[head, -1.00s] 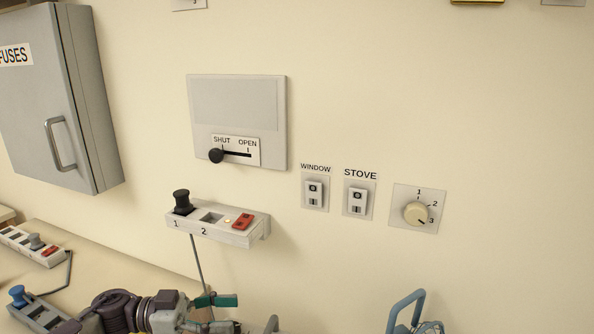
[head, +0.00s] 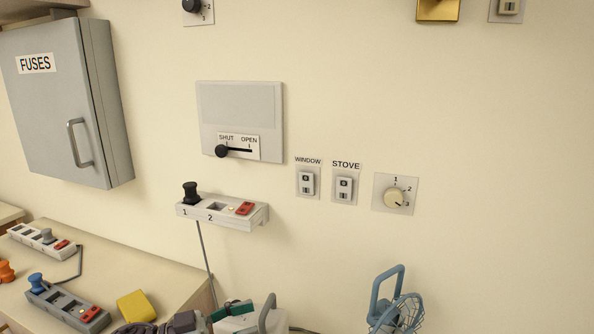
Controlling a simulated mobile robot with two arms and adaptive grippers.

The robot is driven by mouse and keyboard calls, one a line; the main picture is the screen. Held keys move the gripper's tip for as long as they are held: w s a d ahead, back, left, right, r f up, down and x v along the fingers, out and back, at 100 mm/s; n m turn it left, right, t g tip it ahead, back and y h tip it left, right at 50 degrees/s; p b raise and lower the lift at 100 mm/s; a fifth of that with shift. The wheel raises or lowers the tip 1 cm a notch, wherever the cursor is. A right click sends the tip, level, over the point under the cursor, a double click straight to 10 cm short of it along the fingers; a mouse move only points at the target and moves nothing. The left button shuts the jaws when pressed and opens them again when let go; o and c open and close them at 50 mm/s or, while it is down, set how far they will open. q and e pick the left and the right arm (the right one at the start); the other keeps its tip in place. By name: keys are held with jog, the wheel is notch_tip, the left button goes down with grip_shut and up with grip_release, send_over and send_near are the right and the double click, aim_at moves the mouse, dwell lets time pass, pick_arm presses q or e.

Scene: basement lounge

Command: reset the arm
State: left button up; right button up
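My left arm comes in low at the bottom of the head view. Its gripper (head: 230,311) shows dark green and teal parts at the bottom edge, in front of a pale object with a grey handle (head: 267,312). Its fingers are cut off and overlapped, so I cannot tell whether it is open or shut. It is below the wall-mounted power strip (head: 228,222) and apart from it. My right gripper is not in view.
A counter (head: 140,262) at lower left bears power strips, a yellow block (head: 136,306) and an orange object (head: 6,271). A grey fuse box (head: 60,100), a slider panel (head: 240,105), switches and a dial (head: 396,196) are on the wall. A blue fan (head: 400,312) stands lower right.

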pick_arm(q)
jog(key=s+a+f+n+t+y, duration=0.2)
jog(key=s+f+n+t+y, duration=0.2)
jog(key=f+n+t+y, duration=0.75)
jog(key=s+a+f+n+g+y, duration=0.1)
jog(key=s+a+f+g+y, duration=0.2)
jog(key=s, duration=0.5)
jog(key=s+a+f+g+y, duration=0.1)
jog(key=s+a+f+g, duration=0.2)
jog(key=s+g, duration=0.35)
jog(key=s+a+f+n+g+y, duration=0.1)
jog(key=s+a+f+g+y, duration=0.2)
jog(key=s, duration=0.6)
notch_tip(320, 180, down, 25)
jog(key=g, duration=0.2)
jog(key=s+a+f+g, duration=0.1)
jog(key=s+a+f, duration=0.1)
jog(key=s+f, duration=1.5)
jog(key=shift+s+a+f+m, duration=0.2)
jog(key=shift+s+a+m, duration=0.05)
jog(key=shift+s+m, duration=0.25)
